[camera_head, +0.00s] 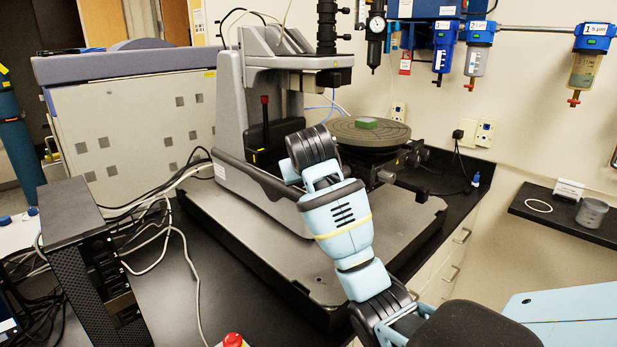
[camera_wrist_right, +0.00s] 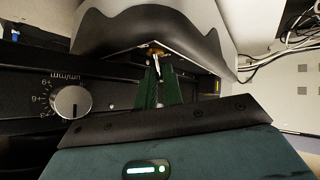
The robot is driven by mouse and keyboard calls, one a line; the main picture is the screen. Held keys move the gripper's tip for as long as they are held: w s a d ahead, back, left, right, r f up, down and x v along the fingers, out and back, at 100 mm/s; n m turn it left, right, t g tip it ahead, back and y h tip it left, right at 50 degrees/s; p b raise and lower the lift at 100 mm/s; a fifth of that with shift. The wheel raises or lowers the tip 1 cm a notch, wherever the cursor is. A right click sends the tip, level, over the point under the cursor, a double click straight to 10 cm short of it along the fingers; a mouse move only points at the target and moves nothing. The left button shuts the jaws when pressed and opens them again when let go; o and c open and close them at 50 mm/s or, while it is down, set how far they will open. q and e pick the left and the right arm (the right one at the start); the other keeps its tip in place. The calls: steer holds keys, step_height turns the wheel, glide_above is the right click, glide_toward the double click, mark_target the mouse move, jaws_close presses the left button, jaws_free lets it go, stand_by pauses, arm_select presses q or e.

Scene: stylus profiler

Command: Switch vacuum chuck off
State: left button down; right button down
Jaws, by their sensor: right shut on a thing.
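The stylus profiler (camera_head: 245,90) stands on a grey base plate, with a round grey chuck (camera_head: 345,133) on its stage. A small green block (camera_head: 366,123) lies on the chuck. In the right wrist view, a small metal toggle lever (camera_wrist_right: 156,61) with a brass-coloured base sits under the dark curved housing edge. The two green fingers of my right gripper (camera_wrist_right: 158,73) come together at this lever and are shut on it. In the head view, my right arm reaches to the profiler's front and hides the fingers and lever. My left gripper is not in view.
A silver knob (camera_wrist_right: 71,102) with scale marks sits left of the fingers on a black panel. A black computer tower (camera_head: 90,265) and loose cables lie left of the profiler. Blue filter regulators (camera_head: 480,32) hang on the wall. A shelf (camera_head: 560,218) is at right.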

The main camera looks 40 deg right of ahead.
stand_by(0.5)
steer(key=c, duration=1.8)
jaws_free()
steer(key=v, duration=0.7)
steer(key=shift+a+r, duration=0.2)
steer(key=shift+r, duration=0.1)
steer(key=shift+s, duration=0.1)
